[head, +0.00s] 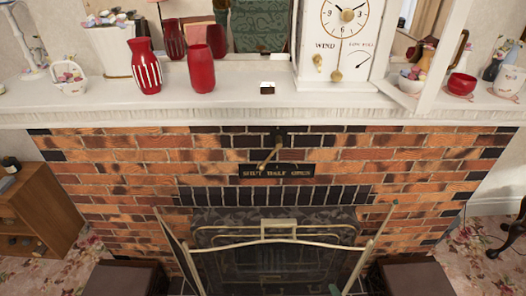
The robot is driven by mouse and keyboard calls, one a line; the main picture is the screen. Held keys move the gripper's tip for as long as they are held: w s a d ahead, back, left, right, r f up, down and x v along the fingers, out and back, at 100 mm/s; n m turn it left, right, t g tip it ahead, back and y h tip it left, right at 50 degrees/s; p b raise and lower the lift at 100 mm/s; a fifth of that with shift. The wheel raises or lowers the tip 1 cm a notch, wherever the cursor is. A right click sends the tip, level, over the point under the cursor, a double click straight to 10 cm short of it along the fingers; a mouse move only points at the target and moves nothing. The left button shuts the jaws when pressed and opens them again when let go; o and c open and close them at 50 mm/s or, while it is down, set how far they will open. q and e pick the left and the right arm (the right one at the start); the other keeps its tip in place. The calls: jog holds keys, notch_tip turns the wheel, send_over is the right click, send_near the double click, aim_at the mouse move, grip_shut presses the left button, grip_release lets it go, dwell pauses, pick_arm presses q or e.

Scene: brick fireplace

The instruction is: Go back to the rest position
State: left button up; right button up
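Neither of my grippers shows in the head view. The brick fireplace (110,165) fills the middle of the view. A damper lever (270,155) sticks out above a dark plate (277,170) lettered "SHUT HALF OPEN". The lever's tip points down and left, towards the left part of the plate. A brass-framed fire screen (278,241) stands in front of the hearth opening. A small greenish shape at the bottom edge is too cut off to identify.
A white mantel (230,100) spans the view. A wooden cabinet (38,208) stands at left.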

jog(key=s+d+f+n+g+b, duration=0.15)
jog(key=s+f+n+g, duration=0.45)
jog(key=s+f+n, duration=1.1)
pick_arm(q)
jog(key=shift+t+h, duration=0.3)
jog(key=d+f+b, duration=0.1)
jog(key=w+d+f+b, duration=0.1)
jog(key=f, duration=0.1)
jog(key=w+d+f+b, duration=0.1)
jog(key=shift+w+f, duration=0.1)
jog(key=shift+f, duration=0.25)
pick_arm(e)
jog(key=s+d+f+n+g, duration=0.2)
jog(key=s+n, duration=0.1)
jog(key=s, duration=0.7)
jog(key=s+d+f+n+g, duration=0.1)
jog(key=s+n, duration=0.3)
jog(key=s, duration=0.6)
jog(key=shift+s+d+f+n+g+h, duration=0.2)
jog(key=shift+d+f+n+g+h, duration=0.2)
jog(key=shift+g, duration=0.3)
